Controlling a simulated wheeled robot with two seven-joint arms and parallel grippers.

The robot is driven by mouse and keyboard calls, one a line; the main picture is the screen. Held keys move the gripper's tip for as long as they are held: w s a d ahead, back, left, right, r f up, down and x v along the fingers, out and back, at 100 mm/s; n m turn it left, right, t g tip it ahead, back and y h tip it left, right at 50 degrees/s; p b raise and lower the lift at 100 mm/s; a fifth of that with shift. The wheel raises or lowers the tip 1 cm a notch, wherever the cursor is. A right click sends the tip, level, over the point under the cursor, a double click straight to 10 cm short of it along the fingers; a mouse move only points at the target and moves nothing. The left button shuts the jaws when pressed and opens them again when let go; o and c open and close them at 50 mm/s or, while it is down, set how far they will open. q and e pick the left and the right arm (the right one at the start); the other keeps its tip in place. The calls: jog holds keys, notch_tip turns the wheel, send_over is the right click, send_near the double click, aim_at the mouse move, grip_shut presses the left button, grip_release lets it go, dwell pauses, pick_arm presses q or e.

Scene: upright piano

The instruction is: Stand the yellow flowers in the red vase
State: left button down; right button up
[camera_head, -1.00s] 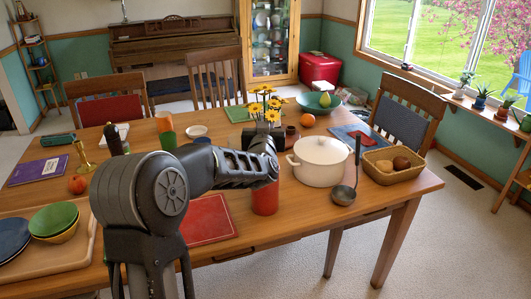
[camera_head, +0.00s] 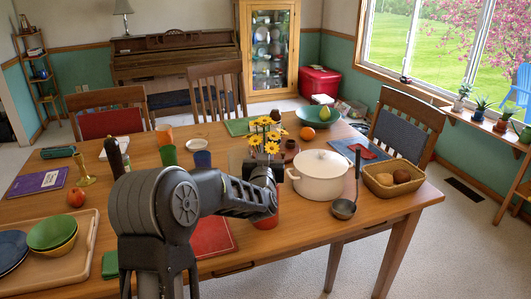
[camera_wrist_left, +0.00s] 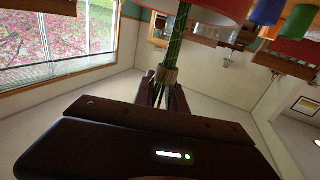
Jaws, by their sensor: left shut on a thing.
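The yellow flowers (camera_head: 265,134) stand upright, heads above my left gripper (camera_head: 264,172) in the head view. My left gripper is shut on their stems. The green stems (camera_wrist_left: 180,38), tied with a tan band, show in the left wrist view, which looks upside down. The red vase (camera_head: 265,222) stands on the table directly below my left gripper, its upper part hidden behind it. A red surface, seemingly the vase (camera_wrist_left: 208,8), meets the stems' lower end in the wrist view. I cannot tell how deep the stems go in. My right gripper is not in view.
A white pot (camera_head: 320,180) stands close right of the vase, with a ladle (camera_head: 345,207) beside it. A red mat (camera_head: 212,238) lies to the left. Green (camera_head: 168,156) and blue (camera_head: 202,159) cups stand behind my arm. A bread basket (camera_head: 392,183) is far right.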

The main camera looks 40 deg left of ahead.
pick_arm(q)
jog(key=shift+f, duration=0.1)
jog(key=c, duration=1.8)
grip_release()
jog(key=shift+f, duration=0.1)
jog(key=o, duration=0.4)
jog(key=shift+o, duration=0.2)
jog(key=b+v, duration=0.1)
jog(key=v, duration=1.1)
